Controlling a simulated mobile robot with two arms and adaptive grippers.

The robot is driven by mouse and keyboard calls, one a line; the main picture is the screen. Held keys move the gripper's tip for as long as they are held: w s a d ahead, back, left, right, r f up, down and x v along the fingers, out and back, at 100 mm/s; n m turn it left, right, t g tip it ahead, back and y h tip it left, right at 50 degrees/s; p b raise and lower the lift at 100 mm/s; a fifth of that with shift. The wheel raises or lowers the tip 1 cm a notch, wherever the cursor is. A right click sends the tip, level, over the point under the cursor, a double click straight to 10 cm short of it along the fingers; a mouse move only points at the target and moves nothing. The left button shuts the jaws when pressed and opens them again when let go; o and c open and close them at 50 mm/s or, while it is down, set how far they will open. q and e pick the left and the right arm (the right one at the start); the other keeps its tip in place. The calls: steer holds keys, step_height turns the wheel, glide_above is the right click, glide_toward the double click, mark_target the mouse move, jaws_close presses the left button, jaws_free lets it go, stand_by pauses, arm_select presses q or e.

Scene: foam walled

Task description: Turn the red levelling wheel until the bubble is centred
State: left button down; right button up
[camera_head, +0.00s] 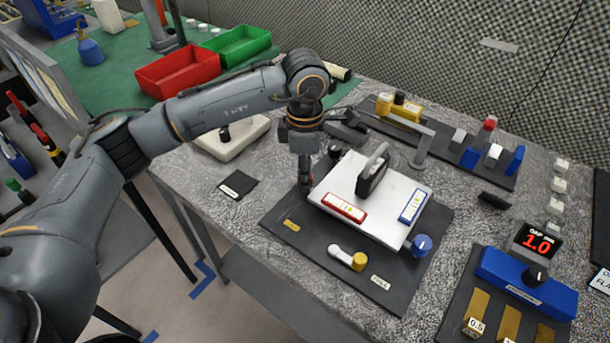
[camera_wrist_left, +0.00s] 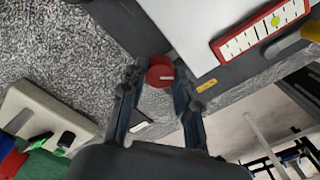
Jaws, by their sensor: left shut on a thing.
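The red levelling wheel (camera_wrist_left: 160,75) shows in the left wrist view between the two fingers, with a pale mark on its face. My left gripper (camera_head: 305,182) points down at the left corner of the white levelling plate (camera_head: 345,176) and is shut on the wheel, which is mostly hidden in the head view. The red-framed level vial (camera_head: 344,208) lies on the plate. In the left wrist view this vial (camera_wrist_left: 262,31) has a yellow-green bubble, which looks a little right of the middle. A blue-framed vial (camera_head: 412,206) and a blue wheel (camera_head: 421,245) are at the plate's right side.
The plate stands on a dark base board (camera_head: 325,253) with a yellow-ended lever (camera_head: 350,258). A gap display (camera_head: 537,242) reads 1.0 beside a blue block (camera_head: 525,284). Red (camera_head: 178,70) and green (camera_head: 238,46) bins stand behind my left arm.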

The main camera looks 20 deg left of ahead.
arm_select(q)
steer(key=shift+n, duration=0.6)
steer(key=c, duration=1)
jaws_free()
steer(key=shift+r, duration=4)
